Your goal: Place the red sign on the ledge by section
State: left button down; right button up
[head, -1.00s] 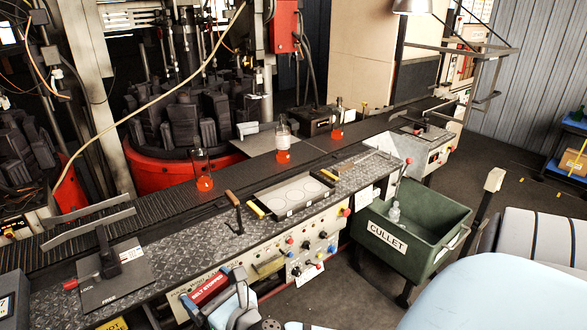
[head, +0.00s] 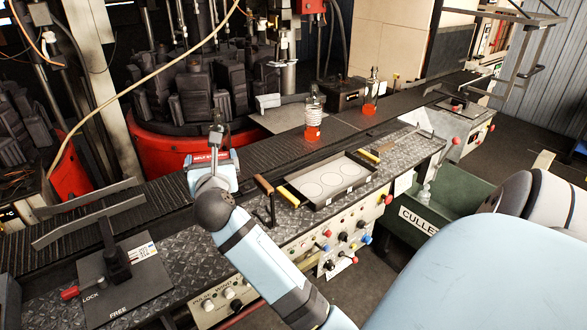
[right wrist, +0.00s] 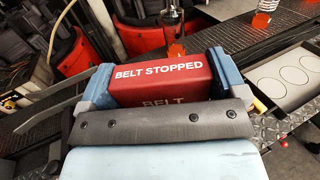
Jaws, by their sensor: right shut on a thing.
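The red sign (right wrist: 162,78), lettered "BELT STOPPED", is between the blue fingers of my right gripper (right wrist: 155,85), which is shut on it. In the head view the right gripper (head: 212,172) is over the back edge of the diamond-plate ledge (head: 185,225), beside the dark belt. Only a strip of the sign (head: 205,158) shows there, behind the gripper. I cannot tell whether the sign touches anything beneath. My left gripper is not in view.
A bottle (head: 217,137) stands right behind the sign, partly hidden; two orange-filled bottles (head: 312,125) (head: 370,97) stand farther right. A tray with circles (head: 325,180) and a handled lever (head: 266,195) lie to the right. A LOCK/FREE lever plate (head: 120,285) is at left.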

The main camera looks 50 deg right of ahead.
notch_tip(320, 180, down, 20)
jog(key=shift+r+b, duration=0.15)
jog(key=shift+b, duration=0.85)
jog(key=shift+f, duration=0.3)
jog(key=o, duration=0.7)
jog(key=shift+r, duration=0.1)
